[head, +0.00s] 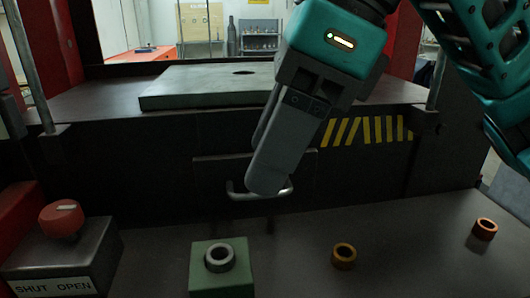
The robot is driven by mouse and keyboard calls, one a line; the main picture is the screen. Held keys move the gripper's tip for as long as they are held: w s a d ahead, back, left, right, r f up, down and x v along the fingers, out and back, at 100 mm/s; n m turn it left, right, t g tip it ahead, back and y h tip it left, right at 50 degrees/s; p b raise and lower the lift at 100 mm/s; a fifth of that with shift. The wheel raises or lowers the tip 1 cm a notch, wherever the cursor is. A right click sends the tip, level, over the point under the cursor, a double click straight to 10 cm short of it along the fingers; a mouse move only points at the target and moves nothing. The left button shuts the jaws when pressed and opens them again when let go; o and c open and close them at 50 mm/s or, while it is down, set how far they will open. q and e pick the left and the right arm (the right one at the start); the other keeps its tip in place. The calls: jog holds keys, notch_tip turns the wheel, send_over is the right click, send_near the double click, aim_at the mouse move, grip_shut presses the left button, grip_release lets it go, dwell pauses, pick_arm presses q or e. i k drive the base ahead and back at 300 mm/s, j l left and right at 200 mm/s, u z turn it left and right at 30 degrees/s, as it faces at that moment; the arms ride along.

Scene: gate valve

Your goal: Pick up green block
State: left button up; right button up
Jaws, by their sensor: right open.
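The green block (200,282) sits at the front of the dark bench top, cut off slightly by the bottom edge of the picture. A grey ring (219,258) lies on top of it. My right gripper (266,180) comes in from the upper right, above and behind the block, with its fingers pointing down. It is open, with its fingers seen nearly edge-on and overlapping. It is apart from the block and nothing shows between its fingers. My left gripper is out of view.
A copper-coloured ring (343,257) and an orange ring (485,229) stand on the bench to the right. A box with a red knob (62,218) marked SHUT OPEN is at left. Behind are a metal handle (240,195) and a grey-green plate (195,88) with a hole.

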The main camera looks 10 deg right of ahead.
aim_at(222, 274)
jog(key=k, duration=1)
